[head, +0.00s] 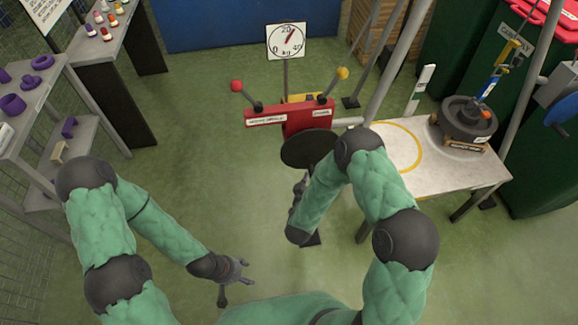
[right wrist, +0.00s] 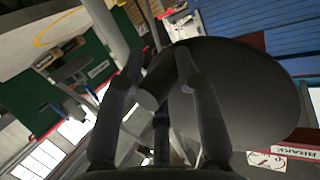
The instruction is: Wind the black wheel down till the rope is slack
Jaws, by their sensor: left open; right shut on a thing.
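The black wheel (head: 308,148) is a disc on the front of a red winch box (head: 308,120) at the centre of the head view. It fills much of the right wrist view (right wrist: 245,95). My right gripper (right wrist: 158,72) is shut on the wheel's grey handle (right wrist: 157,88), between its two fingers. In the head view my right forearm partly hides this grip. My left gripper (head: 235,280) is open and empty over the floor, low in the view. A dark round weight (head: 466,120) sits on the grey table; a blue and yellow hoist piece (head: 495,75) is above it. I cannot tell the rope's tension.
A dial (head: 286,40) stands behind the winch, its needle just right of the top. Levers with a red knob (head: 236,86) and a yellow knob (head: 342,73) rise from the box. The table (head: 440,165) has a yellow ring. Shelves (head: 45,100) stand left; the middle floor is clear.

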